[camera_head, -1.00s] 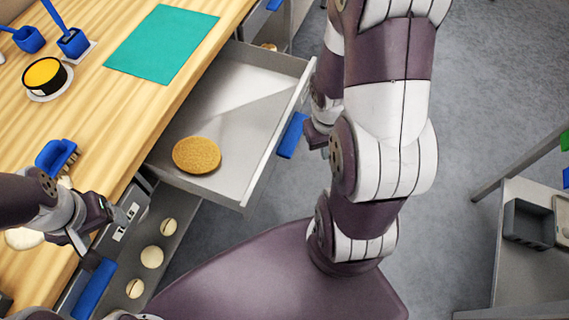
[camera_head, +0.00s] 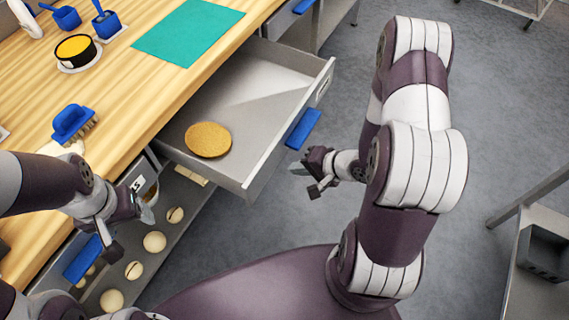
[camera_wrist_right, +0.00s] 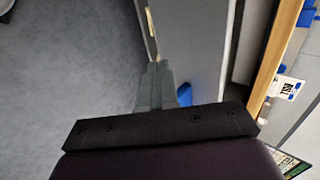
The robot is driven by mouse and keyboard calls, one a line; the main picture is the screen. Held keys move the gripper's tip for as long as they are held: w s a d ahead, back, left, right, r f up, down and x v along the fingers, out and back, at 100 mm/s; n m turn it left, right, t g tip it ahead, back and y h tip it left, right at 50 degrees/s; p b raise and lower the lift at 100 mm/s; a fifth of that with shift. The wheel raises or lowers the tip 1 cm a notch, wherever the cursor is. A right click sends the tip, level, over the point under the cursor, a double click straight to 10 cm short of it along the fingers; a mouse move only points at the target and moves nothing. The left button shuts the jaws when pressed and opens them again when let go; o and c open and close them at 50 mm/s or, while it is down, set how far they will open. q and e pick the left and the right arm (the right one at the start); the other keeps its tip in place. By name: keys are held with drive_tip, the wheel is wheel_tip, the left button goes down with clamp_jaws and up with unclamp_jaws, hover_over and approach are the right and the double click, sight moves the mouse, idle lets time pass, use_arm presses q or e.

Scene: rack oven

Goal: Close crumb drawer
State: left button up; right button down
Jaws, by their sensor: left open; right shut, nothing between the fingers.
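The upper drawer (camera_head: 255,178) is pulled out from under the wooden counter, with a blue handle (camera_head: 303,128) on its front. A round golden-brown disc (camera_head: 208,140) lies in it. I cannot read which drawer is the crumb drawer. My right gripper (camera_head: 308,183) is shut and empty, in the air in front of the upper drawer. Its fingers (camera_wrist_right: 155,85) show against a grey panel in the wrist view. My left gripper (camera_head: 128,228) is open, above the lower drawer near its handle.
On the counter are a teal mat (camera_head: 188,32), a round yellow-topped container (camera_head: 76,50) and a blue brush (camera_head: 72,123). A grey side unit (camera_head: 540,285) stands at the right. Grey floor (camera_head: 290,222) is free in front of the upper drawer.

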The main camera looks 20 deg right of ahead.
sight(274, 162)
drive_tip(key=w+a, duration=0.2)
drive_tip(key=w, duration=0.1)
drive_tip(key=shift+a+f, duration=0.2)
drive_tip(key=shift+a, duration=0.15)
drive_tip(key=shift+w, duration=0.2)
drive_tip(key=shift+w+a, duration=0.1)
drive_tip(key=shift+a, duration=0.1)
drive_tip(key=w+a+p, duration=0.1)
drive_tip(key=w+a, duration=0.4)
drive_tip(key=w, duration=0.1)
drive_tip(key=w+a+p, duration=0.2)
drive_tip(key=w+a, duration=0.4)
drive_tip(key=w, duration=0.1)
drive_tip(key=w+a+p, duration=0.2)
drive_tip(key=w+a, duration=0.4)
drive_tip(key=w, duration=0.1)
drive_tip(key=shift+w+a, duration=0.25)
drive_tip(key=shift+s+d, duration=0.1)
